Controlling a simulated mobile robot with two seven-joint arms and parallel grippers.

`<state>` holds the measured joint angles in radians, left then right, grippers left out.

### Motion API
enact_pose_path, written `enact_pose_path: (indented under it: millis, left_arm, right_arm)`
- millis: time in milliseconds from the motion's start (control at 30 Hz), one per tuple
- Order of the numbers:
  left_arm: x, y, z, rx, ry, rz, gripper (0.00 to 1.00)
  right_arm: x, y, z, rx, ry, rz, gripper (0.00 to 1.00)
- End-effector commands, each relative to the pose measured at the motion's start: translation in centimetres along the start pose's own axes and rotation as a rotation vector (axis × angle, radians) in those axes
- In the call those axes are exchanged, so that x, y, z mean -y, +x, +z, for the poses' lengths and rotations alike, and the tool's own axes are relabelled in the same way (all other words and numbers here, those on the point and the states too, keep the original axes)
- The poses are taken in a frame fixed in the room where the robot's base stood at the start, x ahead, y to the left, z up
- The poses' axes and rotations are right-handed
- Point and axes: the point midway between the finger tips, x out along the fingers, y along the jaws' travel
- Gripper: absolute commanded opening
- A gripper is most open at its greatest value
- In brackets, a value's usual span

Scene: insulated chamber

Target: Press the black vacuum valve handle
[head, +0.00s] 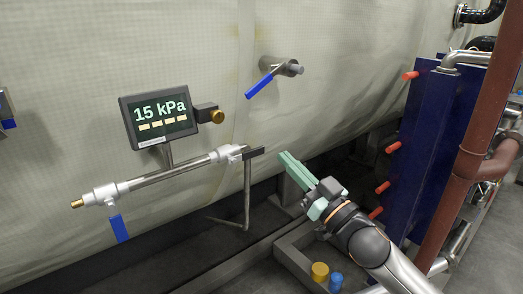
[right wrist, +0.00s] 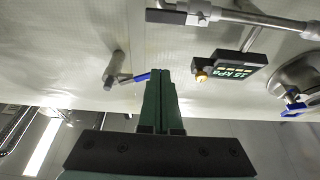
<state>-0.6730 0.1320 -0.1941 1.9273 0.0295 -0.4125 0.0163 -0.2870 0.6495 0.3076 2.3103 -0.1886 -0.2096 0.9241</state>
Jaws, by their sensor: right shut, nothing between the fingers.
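The black vacuum valve handle (head: 253,153) sits at the right end of a metal pipe in front of the pale chamber wall. It also shows in the right wrist view (right wrist: 166,16) at the top, beyond my fingertips. My right gripper (head: 286,157) is shut and empty, a little to the right of the black handle in the head view and apart from it. Its green fingers (right wrist: 160,76) point toward the wall in the right wrist view. My left gripper is in neither view.
A display (head: 160,115) reading 15 kPa stands above the metal pipe (head: 170,173). A blue-handled valve (head: 260,86) sticks out of the wall above my right gripper. Another blue handle (head: 119,228) hangs below the pipe. A blue panel (head: 432,150) and brown pipe (head: 486,110) stand at right.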

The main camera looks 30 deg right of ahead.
Motion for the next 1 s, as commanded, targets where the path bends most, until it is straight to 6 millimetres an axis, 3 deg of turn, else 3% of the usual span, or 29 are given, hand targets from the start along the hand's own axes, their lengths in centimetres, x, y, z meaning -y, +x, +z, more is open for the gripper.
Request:
enact_pose_path:
  millis: [267, 800, 1000]
  left_arm:
    - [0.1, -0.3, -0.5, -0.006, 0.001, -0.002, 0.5]
    - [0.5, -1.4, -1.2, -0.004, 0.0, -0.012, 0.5]
    - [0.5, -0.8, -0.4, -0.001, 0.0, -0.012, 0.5]
  right_arm:
    - [0.0, 2.4, -0.2, -0.002, 0.0, 0.0, 0.0]
    - [0.0, 10.2, -0.2, -0.001, -0.001, 0.001, 0.0]
    - [0.0, 8.9, 3.1, 0.004, 0.003, 0.002, 0.0]
